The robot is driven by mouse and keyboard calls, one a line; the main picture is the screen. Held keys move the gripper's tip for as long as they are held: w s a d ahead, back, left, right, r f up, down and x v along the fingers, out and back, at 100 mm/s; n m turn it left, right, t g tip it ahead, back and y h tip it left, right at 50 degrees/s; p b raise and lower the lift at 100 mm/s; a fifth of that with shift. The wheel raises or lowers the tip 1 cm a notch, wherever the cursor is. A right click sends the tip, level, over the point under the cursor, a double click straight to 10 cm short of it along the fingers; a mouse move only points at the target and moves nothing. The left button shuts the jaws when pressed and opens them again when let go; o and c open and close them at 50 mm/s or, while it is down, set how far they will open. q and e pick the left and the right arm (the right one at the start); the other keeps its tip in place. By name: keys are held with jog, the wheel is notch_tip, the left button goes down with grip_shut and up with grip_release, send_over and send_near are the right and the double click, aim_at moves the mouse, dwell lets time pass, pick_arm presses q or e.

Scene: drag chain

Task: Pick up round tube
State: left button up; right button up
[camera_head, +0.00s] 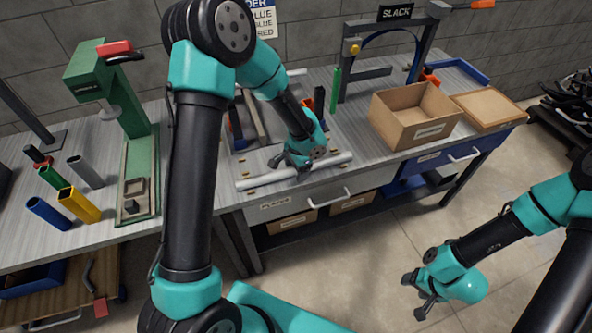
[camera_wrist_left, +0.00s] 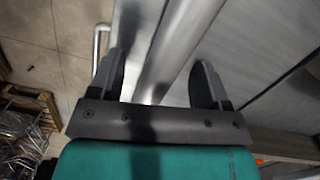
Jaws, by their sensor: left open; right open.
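A long silver round tube (camera_head: 256,181) lies level along the front edge of the bench. My left gripper (camera_head: 289,166) is over the tube near its middle, with its jaws open. In the left wrist view the tube (camera_wrist_left: 173,55) runs between the two spread fingers of the left gripper (camera_wrist_left: 157,70), with gaps on both sides. I cannot tell whether the fingertips reach below it. My right gripper (camera_head: 418,297) is open and empty, low over the floor, away from the bench.
A cardboard box (camera_head: 413,115) and a shallow tray (camera_head: 490,106) stand right on the bench. A drawer handle (camera_head: 329,199) sticks out below the bench edge.

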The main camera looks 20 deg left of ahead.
pick_arm(q)
jog(key=c, duration=1.1)
jog(key=shift+c, duration=0.2)
